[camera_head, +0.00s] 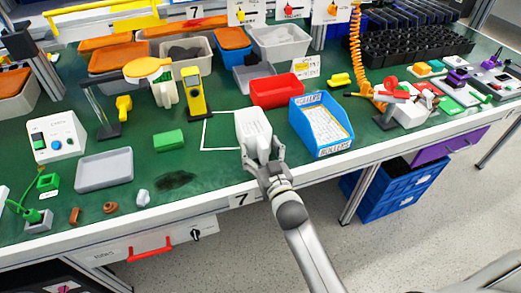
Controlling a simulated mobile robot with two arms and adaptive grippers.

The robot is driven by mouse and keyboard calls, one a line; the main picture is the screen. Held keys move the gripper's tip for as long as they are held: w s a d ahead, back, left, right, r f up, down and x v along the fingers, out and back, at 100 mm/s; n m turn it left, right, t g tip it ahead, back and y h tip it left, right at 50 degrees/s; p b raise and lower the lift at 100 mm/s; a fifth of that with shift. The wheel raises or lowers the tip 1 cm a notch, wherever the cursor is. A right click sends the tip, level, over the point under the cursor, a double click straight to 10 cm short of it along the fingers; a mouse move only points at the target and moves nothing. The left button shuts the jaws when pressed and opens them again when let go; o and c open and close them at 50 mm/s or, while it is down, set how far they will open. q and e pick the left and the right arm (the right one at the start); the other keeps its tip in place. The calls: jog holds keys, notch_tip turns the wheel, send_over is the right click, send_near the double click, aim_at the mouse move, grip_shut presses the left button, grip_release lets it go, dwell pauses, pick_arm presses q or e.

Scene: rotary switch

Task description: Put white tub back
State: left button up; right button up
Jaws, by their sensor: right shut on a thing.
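The white tub (252,125) is near the front middle of the green workbench. My right gripper (262,158) is shut on its near end. The tub overlaps the right part of a white outlined rectangle (212,132) marked on the bench. I cannot tell whether the tub rests on the bench or is held just above it. My left gripper is not in the picture.
A green block (168,140) and a grey tray (104,169) lie to the left. A dark stain (176,180) marks the front.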

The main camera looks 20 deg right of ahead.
jog(key=shift+f, duration=0.1)
jog(key=o, duration=1)
jog(key=shift+r, duration=0.2)
jog(key=shift+s+f, duration=0.1)
jog(key=shift+s, duration=0.2)
jog(key=s, duration=1.1)
jog(key=shift+s+d, duration=0.2)
jog(key=shift+s, duration=0.05)
